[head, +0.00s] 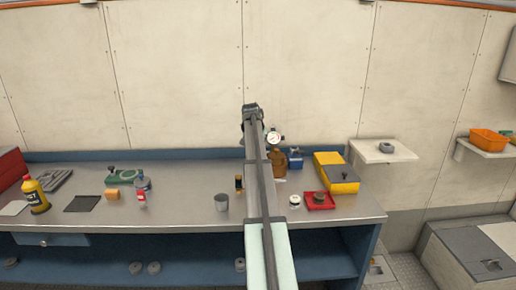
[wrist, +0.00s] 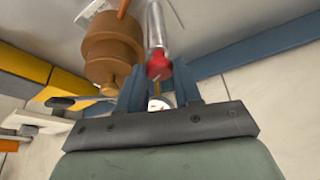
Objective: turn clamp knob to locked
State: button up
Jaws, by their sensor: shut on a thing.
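A small red knob (wrist: 158,66) shows in the wrist view at the end of a silver metal cylinder (wrist: 155,25). My gripper (wrist: 158,78) has its two blue fingers on either side of this red knob and is shut on it. A white dial gauge (wrist: 160,103) shows partly between the fingers, and in the head view it (head: 275,138) stands just right of my arm's end. In the head view my arm hides the gripper and the knob. I cannot read any locked or unlocked marking.
A brown container (head: 280,164) stands close by the gauge and looms near the fingers (wrist: 112,45). A yellow case (head: 336,173), a red tray (head: 320,201) and a white-topped round item (head: 295,200) are to the right.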

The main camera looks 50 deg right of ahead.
jog(key=shift+w+m+g, duration=0.15)
jog(key=shift+m+g, duration=0.45)
jog(key=shift+m, duration=1)
jog(key=o, duration=1)
jog(key=shift+o, duration=0.2)
jog(key=v, duration=1.3)
jog(key=shift+a+r, duration=0.3)
jog(key=shift+r, duration=0.05)
jog(key=shift+w, duration=0.1)
